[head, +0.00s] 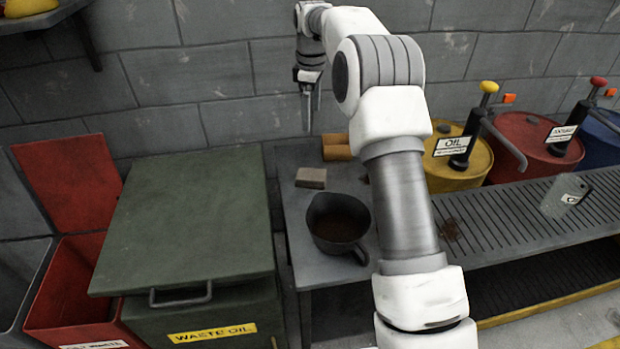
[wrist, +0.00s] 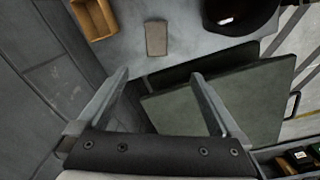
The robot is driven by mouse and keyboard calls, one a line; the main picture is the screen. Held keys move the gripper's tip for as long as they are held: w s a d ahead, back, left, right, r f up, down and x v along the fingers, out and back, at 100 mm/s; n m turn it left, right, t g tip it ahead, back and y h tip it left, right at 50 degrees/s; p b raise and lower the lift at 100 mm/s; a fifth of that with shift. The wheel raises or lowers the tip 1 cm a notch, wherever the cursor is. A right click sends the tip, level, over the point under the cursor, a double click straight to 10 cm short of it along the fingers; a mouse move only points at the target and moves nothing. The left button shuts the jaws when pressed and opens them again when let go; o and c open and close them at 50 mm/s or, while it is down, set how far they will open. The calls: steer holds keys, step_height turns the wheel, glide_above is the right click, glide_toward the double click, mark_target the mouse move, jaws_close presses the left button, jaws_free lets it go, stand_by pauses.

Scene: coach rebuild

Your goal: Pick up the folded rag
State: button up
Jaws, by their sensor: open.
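My gripper (head: 310,103) hangs above and behind the rag, near the block wall, fingers pointing down. In the wrist view my gripper (wrist: 161,75) has its two fingers wide apart with nothing between them. The rag is apart from the fingers and in plain sight.
A dark jug (head: 338,226) stands in front of the rag, and an orange-brown object (head: 337,147) lies behind it. The green waste oil bin (head: 190,225) is left of the bench. A slatted grate (head: 500,225) and oil drums (head: 460,165) are at right.

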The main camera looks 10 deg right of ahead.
steer(key=n, duration=0.1)
glide_above(311, 174)
step_height(311, 174, down, 6)
steer(key=shift+g, duration=0.3)
step_height(311, 174, down, 12)
steer(key=b, duration=0.3)
steer(key=shift+w+f, duration=0.1)
steer(key=shift+f, duration=0.05)
step_height(311, 174, down, 5)
steer(key=shift+f+b, duration=0.1)
steer(key=shift+b, duration=0.5)
steer(key=c, duration=1.3)
steer(key=shift+o, duration=0.2)
steer(key=shift+r+p, duration=0.55)
steer(key=shift+r, duration=1.85)
steer(key=s+d+r, duration=0.5)
steer(key=s+r, duration=0.1)
steer(key=s, duration=0.4)
steer(key=shift+s+d+r+p, duration=0.15)
steer(key=shift+s+d+p, duration=0.05)
steer(key=shift+d+p, duration=0.2)
